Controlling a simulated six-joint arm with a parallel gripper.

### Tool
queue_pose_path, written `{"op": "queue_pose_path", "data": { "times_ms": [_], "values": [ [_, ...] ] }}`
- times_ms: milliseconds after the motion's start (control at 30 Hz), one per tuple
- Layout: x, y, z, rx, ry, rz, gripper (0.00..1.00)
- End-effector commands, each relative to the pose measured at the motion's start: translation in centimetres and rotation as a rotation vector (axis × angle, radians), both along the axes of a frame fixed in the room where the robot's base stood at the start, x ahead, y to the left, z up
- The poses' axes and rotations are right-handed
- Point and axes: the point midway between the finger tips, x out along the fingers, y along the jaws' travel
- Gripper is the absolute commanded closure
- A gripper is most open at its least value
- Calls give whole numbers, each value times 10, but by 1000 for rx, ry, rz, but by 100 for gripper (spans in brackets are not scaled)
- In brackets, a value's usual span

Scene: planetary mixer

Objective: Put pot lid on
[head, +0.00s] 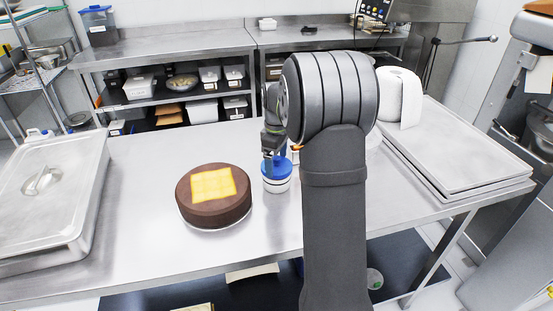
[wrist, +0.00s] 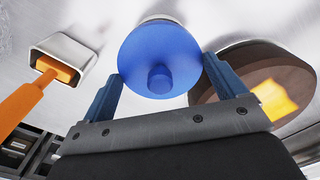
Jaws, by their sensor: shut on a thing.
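The blue pot lid (wrist: 158,50) is a round disc with a small knob, held between the two fingers of my gripper (wrist: 162,82) in the wrist view. The fingers press against opposite sides of its rim. In the head view my gripper (head: 273,158) points down, with the lid at or just above the top of a white and blue pot (head: 277,184). I cannot tell whether the lid touches the pot. A pale rim shows just beyond the lid in the wrist view. My arm hides part of the area to the right.
A brown round cake (head: 213,208) with a yellow top stands close left of the pot. A metal holder (wrist: 78,48) with an orange-handled tool (wrist: 36,98) is beside the lid. A covered metal pan (head: 45,200) is left; trays (head: 455,150) and a paper roll (head: 400,97) are right.

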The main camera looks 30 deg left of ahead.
Motion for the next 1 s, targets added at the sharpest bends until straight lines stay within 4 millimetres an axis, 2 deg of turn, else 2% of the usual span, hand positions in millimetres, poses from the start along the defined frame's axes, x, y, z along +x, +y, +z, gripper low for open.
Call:
{"op": "queue_pose_path", "data": {
  "times_ms": [1000],
  "values": [
    [0,0,-20,0,0,0,33]
  ]
}}
